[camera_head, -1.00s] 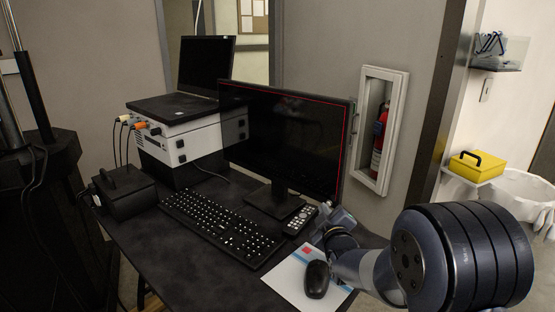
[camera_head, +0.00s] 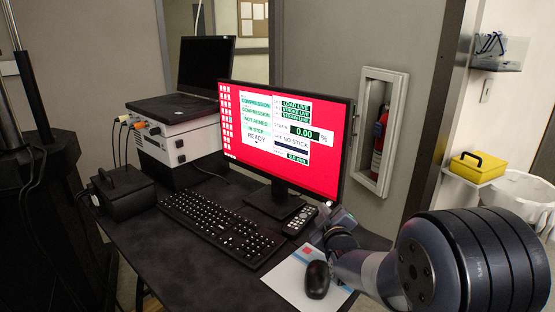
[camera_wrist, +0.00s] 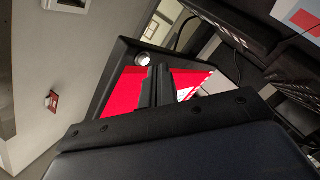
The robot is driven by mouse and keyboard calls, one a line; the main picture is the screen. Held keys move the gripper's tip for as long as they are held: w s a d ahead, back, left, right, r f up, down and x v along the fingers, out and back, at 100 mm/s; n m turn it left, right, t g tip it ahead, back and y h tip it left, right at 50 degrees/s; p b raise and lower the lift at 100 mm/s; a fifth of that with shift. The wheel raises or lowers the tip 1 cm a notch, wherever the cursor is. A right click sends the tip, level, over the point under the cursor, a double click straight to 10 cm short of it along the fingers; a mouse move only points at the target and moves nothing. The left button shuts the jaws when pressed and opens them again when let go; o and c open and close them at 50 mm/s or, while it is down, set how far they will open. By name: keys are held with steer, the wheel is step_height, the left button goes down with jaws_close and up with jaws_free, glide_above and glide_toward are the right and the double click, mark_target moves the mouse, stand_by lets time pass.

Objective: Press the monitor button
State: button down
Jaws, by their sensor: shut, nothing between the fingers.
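The monitor (camera_head: 240,140) stands on the dark desk, its screen lit red with white panels of text. In the wrist view the monitor (camera_wrist: 128,95) lies tilted ahead of my gripper, its screen red inside a black frame. A round silvery button (camera_wrist: 142,59) sits on that frame, just beside my fingertips in the picture. My gripper (camera_wrist: 161,70) is shut and empty, its fingers pointing at the frame; I cannot tell if they touch it. In the head view my gripper (camera_head: 336,212) is small, near the monitor's lower right corner.
A keyboard (camera_head: 220,228), a remote (camera_head: 301,220) and a black mouse (camera_head: 317,279) on a white sheet (camera_head: 290,279) lie on the desk. A laptop (camera_head: 207,66) rests on a white box (camera_head: 180,145) behind. A fire extinguisher cabinet (camera_head: 397,130) is on the wall.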

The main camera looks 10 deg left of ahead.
steer(key=s+a+b, duration=0.2)
steer(key=s+a, duration=0.1)
steer(key=s, duration=0.2)
stand_by(0.4)
steer(key=shift+s, duration=0.1)
